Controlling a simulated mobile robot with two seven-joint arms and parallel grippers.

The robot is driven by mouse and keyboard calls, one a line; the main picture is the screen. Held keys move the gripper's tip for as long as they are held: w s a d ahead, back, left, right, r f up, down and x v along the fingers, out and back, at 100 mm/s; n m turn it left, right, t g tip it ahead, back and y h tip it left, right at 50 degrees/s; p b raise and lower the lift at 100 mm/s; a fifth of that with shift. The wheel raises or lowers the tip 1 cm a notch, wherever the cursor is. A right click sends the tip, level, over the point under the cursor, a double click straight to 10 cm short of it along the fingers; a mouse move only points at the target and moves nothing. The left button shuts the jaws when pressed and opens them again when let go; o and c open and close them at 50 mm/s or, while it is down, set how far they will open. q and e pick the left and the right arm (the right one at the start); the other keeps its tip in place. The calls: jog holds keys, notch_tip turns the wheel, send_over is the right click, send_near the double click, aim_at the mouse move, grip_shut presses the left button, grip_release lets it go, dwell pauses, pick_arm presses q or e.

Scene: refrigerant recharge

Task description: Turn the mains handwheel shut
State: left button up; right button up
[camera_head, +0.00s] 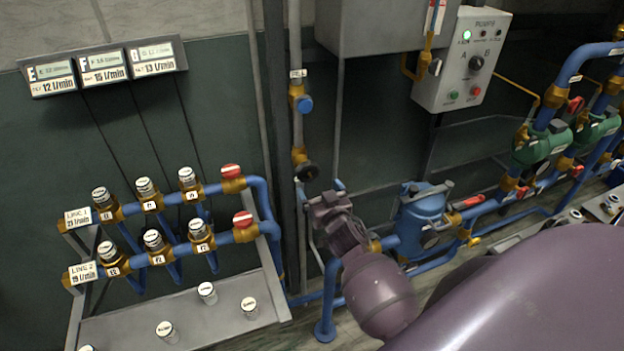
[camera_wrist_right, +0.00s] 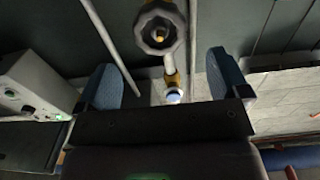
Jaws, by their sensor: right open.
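The dark round handwheel (camera_head: 306,172) sits low on a vertical grey pipe, on a brass fitting. In the right wrist view the handwheel (camera_wrist_right: 158,27) is at the top, ahead of my fingers, with its spokes and brass hub showing. My right gripper (camera_head: 320,190) is just below the handwheel in the head view, partly hidden by its own wrist. In the wrist view its two blue fingers stand wide apart with nothing between them, and I see no contact with the wheel. My left gripper is not in view.
A blue knob (camera_head: 305,104) is higher on the same pipe. A valve rack (camera_head: 215,190) with two blue lines stands left, above a grey shelf (camera_head: 190,318) with loose caps. A blue canister (camera_head: 420,215) and green pumps (camera_head: 540,143) stand right. A control box (camera_head: 465,62) hangs above.

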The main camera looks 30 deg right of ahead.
aim_at(310, 174)
jog(key=shift+b+x, duration=0.3)
jog(key=shift+x, duration=0.65)
jog(key=shift+b+x, duration=0.5)
jog(key=shift+x, duration=0.65)
jog(key=shift+b+x, duration=0.3)
jog(key=shift+x, duration=0.55)
jog(key=c, duration=0.9)
jog(key=m+p, duration=0.1)
jog(key=m, duration=0.2)
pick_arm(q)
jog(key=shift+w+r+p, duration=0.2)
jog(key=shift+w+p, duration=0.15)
pick_arm(e)
jog(key=shift+m, duration=0.9)
